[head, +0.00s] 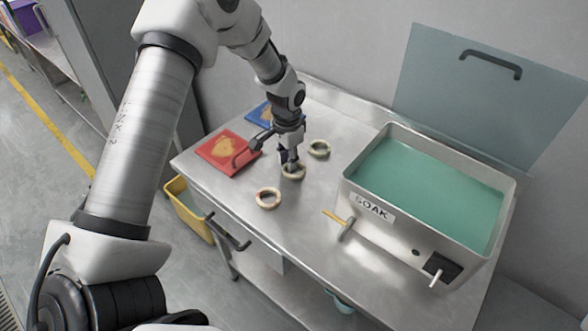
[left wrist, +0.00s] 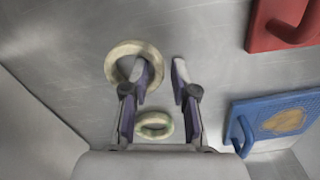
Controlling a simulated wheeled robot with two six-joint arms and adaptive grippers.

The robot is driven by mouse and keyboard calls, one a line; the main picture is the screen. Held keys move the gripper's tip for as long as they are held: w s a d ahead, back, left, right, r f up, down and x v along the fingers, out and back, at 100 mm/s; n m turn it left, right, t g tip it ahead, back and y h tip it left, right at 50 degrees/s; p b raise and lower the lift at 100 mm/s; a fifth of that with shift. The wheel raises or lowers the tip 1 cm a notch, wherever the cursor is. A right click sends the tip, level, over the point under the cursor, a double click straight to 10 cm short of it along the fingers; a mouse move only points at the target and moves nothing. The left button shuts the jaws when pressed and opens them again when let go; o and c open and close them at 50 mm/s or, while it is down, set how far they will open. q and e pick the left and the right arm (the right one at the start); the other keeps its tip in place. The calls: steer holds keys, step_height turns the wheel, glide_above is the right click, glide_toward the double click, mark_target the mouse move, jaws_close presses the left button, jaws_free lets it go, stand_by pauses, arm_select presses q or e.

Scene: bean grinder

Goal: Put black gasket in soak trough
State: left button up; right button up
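The soak trough (head: 398,229), a steel box labelled SOAK and filled with green liquid, stands on the right of the steel table. Its lid (head: 440,95) is raised behind it. Several pale rings lie on the table; none looks plainly black. One ring (head: 293,177) is under my left gripper (head: 290,163), another (head: 266,206) lies nearer, another (head: 319,156) farther back. In the left wrist view, my left gripper (left wrist: 160,72) has its fingers apart; one fingertip overlaps a large ring (left wrist: 110,66), the other is outside it. Contact is unclear. A smaller-looking ring (left wrist: 154,136) shows too. My right gripper is out of view.
A red handled pad (head: 218,146) and a blue handled one (head: 258,112) lie to the left of the rings. A yellow bin (head: 187,212) stands on the floor beside the table.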

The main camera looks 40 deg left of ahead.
arm_select(q)
jaws_close()
steer(key=shift+r, duration=0.1)
steer(key=shift+w+r, duration=0.1)
steer(key=shift+r, duration=0.45)
step_height(320, 180, up, 2)
steer(key=shift+r+b, duration=0.15)
steer(key=shift+b, duration=0.35)
steer(key=s+d+b, duration=0.1)
steer(key=s+d, duration=0.1)
steer(key=s, duration=0.2)
steer(key=s+d+r+b, duration=0.1)
steer(key=s+d, duration=0.2)
steer(key=s, duration=0.2)
steer(key=s+d+b, duration=0.1)
steer(key=s+d, duration=0.2)
steer(key=s, duration=0.2)
steer(key=shift+d+r, duration=0.2)
